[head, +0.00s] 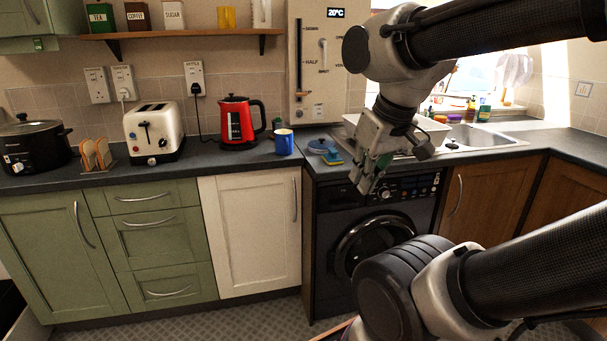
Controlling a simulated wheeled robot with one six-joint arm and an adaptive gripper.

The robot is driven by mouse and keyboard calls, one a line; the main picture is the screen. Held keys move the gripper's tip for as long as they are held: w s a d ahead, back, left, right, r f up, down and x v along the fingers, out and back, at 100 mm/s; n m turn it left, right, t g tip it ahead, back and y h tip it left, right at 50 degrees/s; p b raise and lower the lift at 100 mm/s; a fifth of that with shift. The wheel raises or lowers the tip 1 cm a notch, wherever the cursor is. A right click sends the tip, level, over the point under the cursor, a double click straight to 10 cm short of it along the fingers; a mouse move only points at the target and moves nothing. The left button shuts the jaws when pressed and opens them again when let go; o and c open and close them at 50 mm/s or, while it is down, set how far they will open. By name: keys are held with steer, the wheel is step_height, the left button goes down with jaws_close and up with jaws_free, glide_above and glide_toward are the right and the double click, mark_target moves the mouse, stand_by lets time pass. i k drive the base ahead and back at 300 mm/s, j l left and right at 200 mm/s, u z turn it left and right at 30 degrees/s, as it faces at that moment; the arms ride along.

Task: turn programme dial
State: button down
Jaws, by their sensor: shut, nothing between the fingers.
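The black washing machine (330,222) stands under the worktop, with a round door and a control panel along its top. The programme dial (386,193) appears as a small round knob on the panel, just right of my gripper's fingertips in the picture. My gripper (366,187) points downward in front of the panel's left part. It is shut and empty. It hides part of the panel, and I cannot tell whether it touches the machine. The dial's marking is too small to read.
My own arm covers much of the right side and the lower part of the machine door. The worktop (240,160) holds a red kettle (238,124), a blue mug (284,142), a cream toaster (154,133) and a sponge (332,157). A sink (490,138) is at the right.

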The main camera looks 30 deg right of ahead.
mark_target(384, 192)
steer(key=z, duration=1.2)
steer(key=l+u, duration=0.15)
steer(key=l, duration=0.3)
